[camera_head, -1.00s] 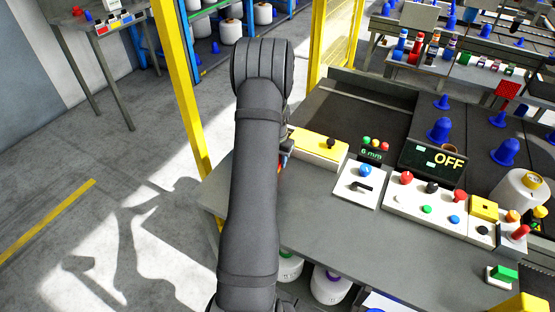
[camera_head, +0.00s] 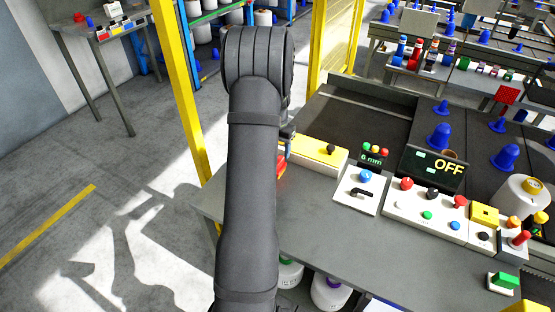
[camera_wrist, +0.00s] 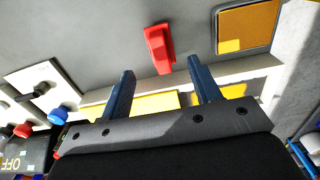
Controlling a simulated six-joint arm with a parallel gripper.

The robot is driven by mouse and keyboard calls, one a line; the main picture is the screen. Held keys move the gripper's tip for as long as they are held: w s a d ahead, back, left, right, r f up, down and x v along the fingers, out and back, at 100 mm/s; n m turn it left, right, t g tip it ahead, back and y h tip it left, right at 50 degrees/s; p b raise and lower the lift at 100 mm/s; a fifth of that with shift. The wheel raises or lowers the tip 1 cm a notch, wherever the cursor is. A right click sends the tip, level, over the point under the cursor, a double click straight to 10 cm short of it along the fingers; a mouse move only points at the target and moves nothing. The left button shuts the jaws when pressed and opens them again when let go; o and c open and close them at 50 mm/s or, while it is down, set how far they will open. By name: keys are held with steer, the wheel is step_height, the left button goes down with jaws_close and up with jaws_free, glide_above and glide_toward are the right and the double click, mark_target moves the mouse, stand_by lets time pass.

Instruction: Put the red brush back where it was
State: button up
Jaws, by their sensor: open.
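The red brush (camera_wrist: 159,50) lies on the grey table, just beyond my gripper's fingertips in the wrist view. A red part of it (camera_head: 282,166) shows beside my arm in the head view; the rest is hidden there. My gripper (camera_wrist: 165,78) is open, with its two blue fingers apart and nothing between them. The brush lies ahead of the gap between the fingers, apart from both. In the head view my arm hides most of the gripper.
A framed orange-brown square (camera_wrist: 247,28) lies right of the brush in the wrist view. A yellow-topped white box (camera_head: 320,154) stands close to my gripper. A white lever panel (camera_head: 361,190) and a button panel (camera_head: 425,207) stand farther right. The table's front middle is clear.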

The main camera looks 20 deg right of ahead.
steer(key=shift+r, duration=1.7)
step_height(320, 180, down, 13)
steer(key=shift+s+r, duration=0.1)
steer(key=shift+r, duration=2.3)
